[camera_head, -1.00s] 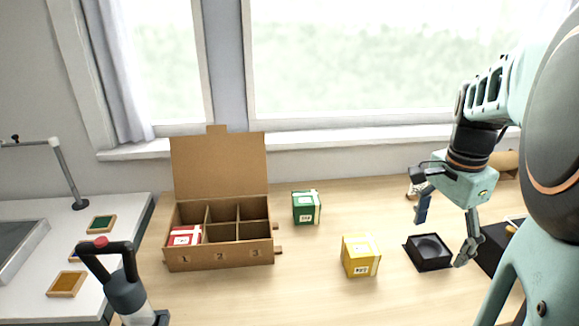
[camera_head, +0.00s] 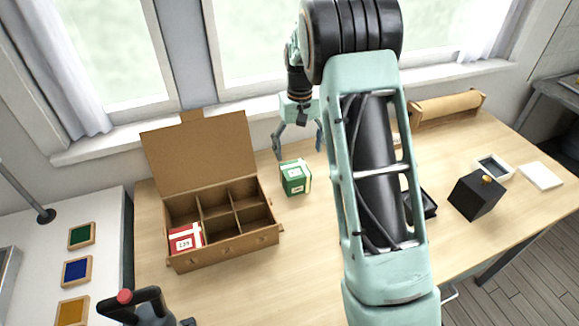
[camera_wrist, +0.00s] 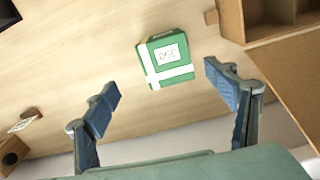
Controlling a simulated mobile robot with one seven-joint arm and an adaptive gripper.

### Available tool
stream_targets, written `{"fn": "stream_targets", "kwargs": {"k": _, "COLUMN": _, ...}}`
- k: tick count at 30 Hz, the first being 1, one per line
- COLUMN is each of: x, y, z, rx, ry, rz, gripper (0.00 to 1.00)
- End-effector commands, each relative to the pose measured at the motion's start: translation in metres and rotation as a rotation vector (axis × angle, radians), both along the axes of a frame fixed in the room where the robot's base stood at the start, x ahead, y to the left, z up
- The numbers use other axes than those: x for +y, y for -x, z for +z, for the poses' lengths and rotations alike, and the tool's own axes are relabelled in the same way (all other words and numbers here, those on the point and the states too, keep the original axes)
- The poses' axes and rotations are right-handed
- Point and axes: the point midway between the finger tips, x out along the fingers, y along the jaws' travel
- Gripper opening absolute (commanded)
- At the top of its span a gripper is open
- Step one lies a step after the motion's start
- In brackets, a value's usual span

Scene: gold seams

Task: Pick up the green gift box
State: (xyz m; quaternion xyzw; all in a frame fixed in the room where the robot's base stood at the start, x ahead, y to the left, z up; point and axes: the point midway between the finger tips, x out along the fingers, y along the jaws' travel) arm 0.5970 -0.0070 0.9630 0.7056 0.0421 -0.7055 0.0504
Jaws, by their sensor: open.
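The green gift box (camera_head: 296,178) has a white ribbon and a white label. It stands on the wooden table, just right of the cardboard divider box. My gripper (camera_head: 299,150) is open and empty, above and behind the green box in the head view. In the wrist view the green box (camera_wrist: 165,59) lies ahead of and between the two spread blue fingertips (camera_wrist: 162,92), with clear space between it and each finger.
The cardboard divider box (camera_head: 222,247) with raised lid holds a red gift box (camera_head: 186,238) in its front left compartment. A black box (camera_head: 477,194), a white tray (camera_head: 493,167) and a brown roll (camera_head: 447,108) are on the right. My arm hides the table's middle.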

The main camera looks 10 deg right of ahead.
Motion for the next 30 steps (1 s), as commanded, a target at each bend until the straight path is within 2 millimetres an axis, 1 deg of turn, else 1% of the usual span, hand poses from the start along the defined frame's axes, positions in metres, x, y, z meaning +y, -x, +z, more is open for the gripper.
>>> {"fn": "stream_targets", "kwargs": {"k": 4, "x": 0.006, "y": -0.003, "z": -0.009, "rx": 0.004, "ry": -0.012, "rz": 0.038, "gripper": 0.78}}
{"fn": "stream_targets", "kwargs": {"k": 12, "x": 0.007, "y": -0.003, "z": -0.050, "rx": 0.005, "ry": -0.011, "rz": 0.039, "gripper": 0.78}}
{"fn": "stream_targets", "kwargs": {"k": 19, "x": 0.007, "y": -0.002, "z": -0.067, "rx": 0.005, "ry": -0.010, "rz": 0.038, "gripper": 0.78}}
{"fn": "stream_targets", "kwargs": {"k": 25, "x": 0.008, "y": 0.000, "z": -0.098, "rx": 0.007, "ry": -0.010, "rz": 0.038, "gripper": 0.78}}
{"fn": "stream_targets", "kwargs": {"k": 27, "x": 0.008, "y": -0.001, "z": -0.105, "rx": 0.005, "ry": -0.010, "rz": 0.038, "gripper": 0.78}}
{"fn": "stream_targets", "kwargs": {"k": 30, "x": 0.008, "y": -0.001, "z": -0.111, "rx": 0.003, "ry": -0.011, "rz": 0.038, "gripper": 0.78}}
